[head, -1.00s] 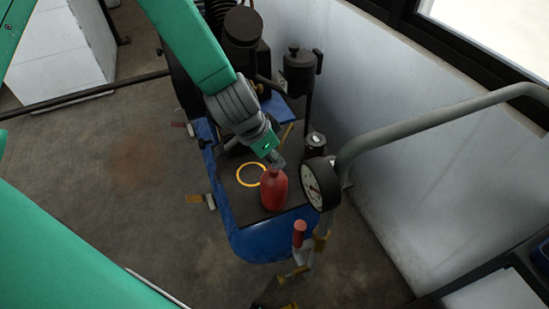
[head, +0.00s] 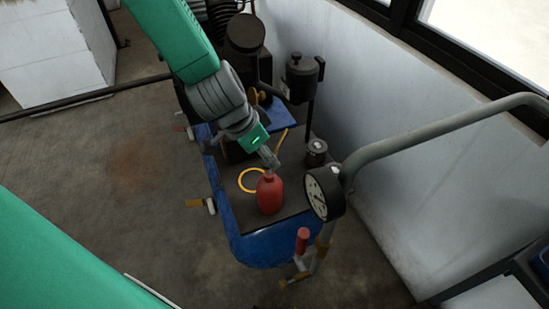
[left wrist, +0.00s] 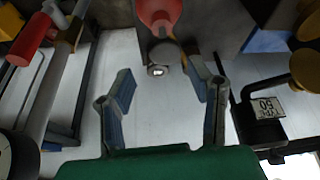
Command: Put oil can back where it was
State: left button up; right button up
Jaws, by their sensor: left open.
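The red oil can (head: 269,195) stands upright on the dark top plate (head: 293,180) of the blue machine. A yellow ring (head: 252,180) on the plate lies just behind and left of it; the can appears outside the ring, partly overlapping it in view. My left gripper (head: 272,160) is open, with its fingertips close to the can's top. In the left wrist view the open fingers (left wrist: 162,88) are apart with nothing between them, and the can (left wrist: 158,12) shows at the top edge, narrowing to its neck. Whether a finger touches the can is unclear. My right gripper is not in view.
A round pressure gauge (head: 323,193) on a grey pipe stands close right of the can. A small dark cylinder (head: 316,152) and a dark pot (head: 302,75) stand behind. A red-handled valve (head: 302,240) is in front. Open floor (head: 110,190) lies left.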

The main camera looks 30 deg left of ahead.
pick_arm(q)
jog(key=d+p+v, duration=0.1)
jog(key=v, duration=0.6)
jog(key=s+a+f+n+g+y, duration=0.1)
jog(key=s+a+f+n, duration=0.1)
jog(key=s+f, duration=0.8)
jog(key=s+a+f+n+g+y, duration=0.1)
jog(key=s+a+f+n+g, duration=0.1)
jog(key=s+f, duration=0.8)
jog(key=shift+s+a+f+n, duration=0.15)
jog(key=shift+a+f+n, duration=0.4)
jog(key=shift+f+n, duration=0.25)
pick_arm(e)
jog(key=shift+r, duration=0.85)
pick_arm(q)
jog(key=shift+a, duration=0.1)
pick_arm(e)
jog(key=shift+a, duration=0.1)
